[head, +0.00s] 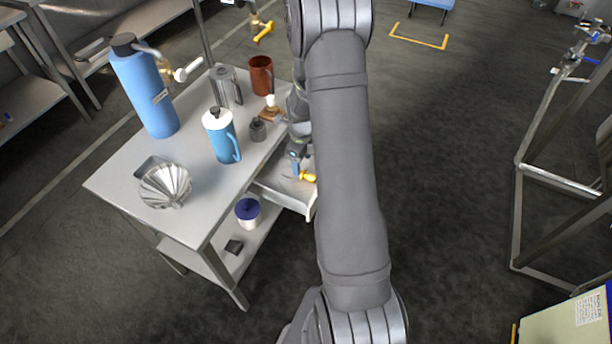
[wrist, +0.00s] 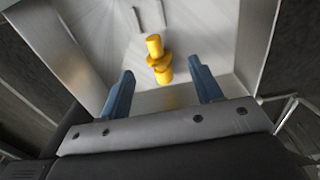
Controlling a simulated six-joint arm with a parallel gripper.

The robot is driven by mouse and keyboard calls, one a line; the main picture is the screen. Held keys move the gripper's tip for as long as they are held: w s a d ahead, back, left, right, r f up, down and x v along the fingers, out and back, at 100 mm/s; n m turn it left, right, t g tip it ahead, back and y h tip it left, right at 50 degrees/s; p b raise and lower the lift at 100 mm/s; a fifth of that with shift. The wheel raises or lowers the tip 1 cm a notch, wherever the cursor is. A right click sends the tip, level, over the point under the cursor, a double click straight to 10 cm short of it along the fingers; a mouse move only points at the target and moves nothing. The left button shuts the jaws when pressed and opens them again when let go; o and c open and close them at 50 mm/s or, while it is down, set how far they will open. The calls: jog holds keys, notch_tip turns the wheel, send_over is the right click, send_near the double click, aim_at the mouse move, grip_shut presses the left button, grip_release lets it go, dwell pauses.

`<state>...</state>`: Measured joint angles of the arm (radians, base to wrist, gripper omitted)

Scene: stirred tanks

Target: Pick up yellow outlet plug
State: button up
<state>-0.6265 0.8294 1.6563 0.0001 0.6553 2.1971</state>
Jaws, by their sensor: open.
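The yellow outlet plug (wrist: 158,58) lies on the bottom of an open drawer (wrist: 200,40) in the wrist view. It has a narrow end, a wider collar and a stub nearer to me. My gripper (wrist: 163,80) is open, with one blue finger to each side of the plug's near end. I cannot tell how far above the plug the fingertips are. In the head view the plug (head: 307,177) shows as a small yellow spot in the drawer (head: 280,187), partly hidden by my arm. A blue finger of my gripper (head: 296,168) shows beside it.
The drawer's walls rise on both sides of my gripper. The steel table (head: 215,195) holds a blue cylinder (head: 145,90), a blue-and-white jug (head: 221,135), a brown mug (head: 261,76), a steel jug (head: 226,86) and a fluted metal bowl (head: 166,186).

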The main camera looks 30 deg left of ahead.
aim_at(305, 176)
jog(key=shift+s+f, duration=0.15)
jog(key=shift+f, duration=2.45)
jog(key=c, duration=1)
